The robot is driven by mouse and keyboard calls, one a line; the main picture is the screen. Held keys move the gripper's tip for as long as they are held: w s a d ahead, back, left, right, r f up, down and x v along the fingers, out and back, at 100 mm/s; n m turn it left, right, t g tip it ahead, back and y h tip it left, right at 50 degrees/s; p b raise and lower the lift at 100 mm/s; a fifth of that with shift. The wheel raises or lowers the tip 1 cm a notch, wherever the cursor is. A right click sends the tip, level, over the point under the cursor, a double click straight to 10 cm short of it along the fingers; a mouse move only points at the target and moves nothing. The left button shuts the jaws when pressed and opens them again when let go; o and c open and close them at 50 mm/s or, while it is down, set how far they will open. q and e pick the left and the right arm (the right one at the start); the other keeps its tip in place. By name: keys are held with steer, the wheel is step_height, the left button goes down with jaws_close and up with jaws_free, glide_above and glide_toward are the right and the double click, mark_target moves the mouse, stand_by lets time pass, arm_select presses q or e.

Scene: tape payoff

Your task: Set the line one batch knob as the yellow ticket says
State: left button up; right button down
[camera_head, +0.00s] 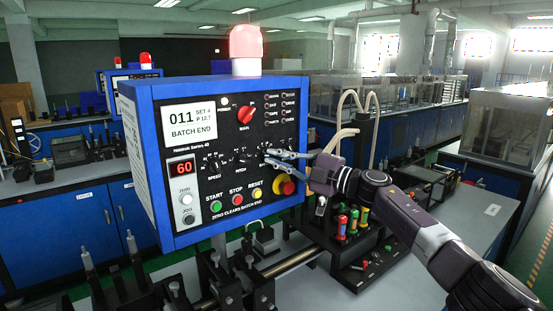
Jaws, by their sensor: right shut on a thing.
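The blue control box (149,150) stands in the middle, its black panel facing me at an angle. A red display (183,168) reads 60. The small black speed knob (208,168) and pitch knob (238,158) sit in a row. My right gripper (268,155) comes from the right and is shut on the third small knob of that row; its fingers hide most of the knob and its label. I see no yellow ticket. My left gripper is out of view.
A red main switch (246,114) is above the gripper. The red stop knob (286,186) on yellow sits close below it, beside the green start (216,206), red stop and yellow reset buttons. A black stand with coloured-handled tools (341,226) is below my right arm.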

stand_by(0.4)
steer(key=c, duration=2)
jaws_free()
steer(key=shift+c, duration=0.2)
steer(key=v, duration=1.2)
